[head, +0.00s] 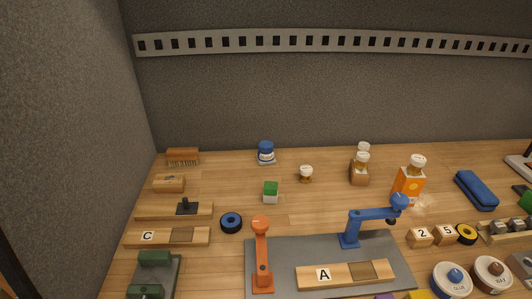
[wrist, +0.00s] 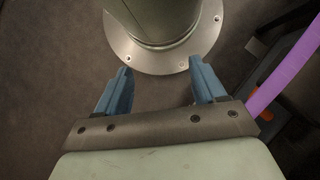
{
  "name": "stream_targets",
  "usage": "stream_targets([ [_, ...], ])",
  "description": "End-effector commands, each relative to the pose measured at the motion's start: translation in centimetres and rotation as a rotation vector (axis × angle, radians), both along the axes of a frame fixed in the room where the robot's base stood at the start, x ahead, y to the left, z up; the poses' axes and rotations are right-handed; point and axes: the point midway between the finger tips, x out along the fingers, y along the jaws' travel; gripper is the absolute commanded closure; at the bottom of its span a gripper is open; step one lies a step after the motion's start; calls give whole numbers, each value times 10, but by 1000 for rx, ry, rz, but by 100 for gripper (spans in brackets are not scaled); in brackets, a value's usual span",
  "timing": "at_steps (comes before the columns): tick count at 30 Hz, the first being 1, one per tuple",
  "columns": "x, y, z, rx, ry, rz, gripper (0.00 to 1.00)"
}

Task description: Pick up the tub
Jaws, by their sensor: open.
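A small blue tub with a pale label (head: 265,153) stands upright at the back of the wooden bench, left of centre in the head view. Two round, white-topped containers, one with a blue knob (head: 452,279) and one with a brown knob (head: 491,274), sit at the front right; their lettering is hard to read. My gripper (wrist: 158,75) is open and empty in the wrist view, its blue fingers apart. It is away from the bench items, facing a round metal base that appears to be mine. The head view does not show the gripper.
A small jar (head: 306,174) and a green-topped block (head: 270,191) stand in front of the blue tub. A brush (head: 182,157) lies to its left. Orange (head: 262,255) and blue (head: 351,228) upright fixtures stand on a grey mat. The wall rises behind.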

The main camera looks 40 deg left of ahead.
Motion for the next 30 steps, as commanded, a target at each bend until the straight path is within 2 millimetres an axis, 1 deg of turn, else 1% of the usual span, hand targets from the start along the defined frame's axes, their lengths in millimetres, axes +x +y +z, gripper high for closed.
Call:
stream_targets([
  [1,0,0,0,0,0,0,25],
  [6,0,0,0,0,0,0,9],
  [14,2,0,0,3,-3,-1,8],
  [17,13,-3,-3,18,-25,-6,8],
  [20,37,-10,-7,52,-76,-17,8],
  [23,72,-23,-12,95,-154,-27,8],
  [24,86,-31,-13,112,-188,-31,8],
  [26,109,-43,-13,132,-242,-34,8],
  [27,123,-52,-13,144,-278,-36,8],
  [29,144,-67,-12,159,-332,-35,8],
  [30,159,-78,-11,165,-370,-36,8],
])
